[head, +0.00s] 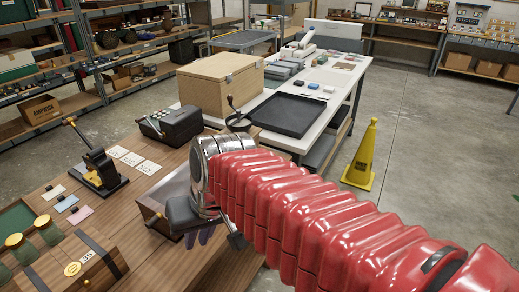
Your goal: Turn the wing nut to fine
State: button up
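My gripper (203,232) is at the end of my red ribbed arm, over the front right part of the wooden table. Its dark jaw parts show on both sides below a silver collar, with purple pieces low between them. The fingertips are mostly hidden, so I cannot tell whether they are open or shut. A metal-sided box (152,214) is partly hidden just left of and behind my gripper. I cannot make out a wing nut or a fine marking; my arm and gripper cover part of the table.
Behind are a large wooden box (220,85) and a black tray (287,115). A yellow cone (362,155) stands on the floor.

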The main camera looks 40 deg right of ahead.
jog(key=w+d+f+m+t+y, duration=0.35)
jog(key=w+d+m+y, duration=0.6)
jog(key=w+d, duration=0.95)
jog(key=d+f+m+t+h, duration=0.2)
jog(key=d+f+m+t, duration=0.2)
jog(key=d, duration=1)
jog(key=s+d+f+m+t+h, duration=0.1)
jog(key=d+f+m+t+h, duration=0.2)
jog(key=d, duration=1.2)
notch_tip(320, 180, down, 3)
jog(key=m+t, duration=0.2)
jog(key=m, duration=0.2)
jog(key=shift+d+f, duration=0.15)
jog(key=shift+f, duration=0.05)
jog(key=shift+w+t, duration=0.1)
jog(key=shift+t, duration=0.15)
jog(key=x, duration=1.3)
jog(key=shift+w+a, duration=0.25)
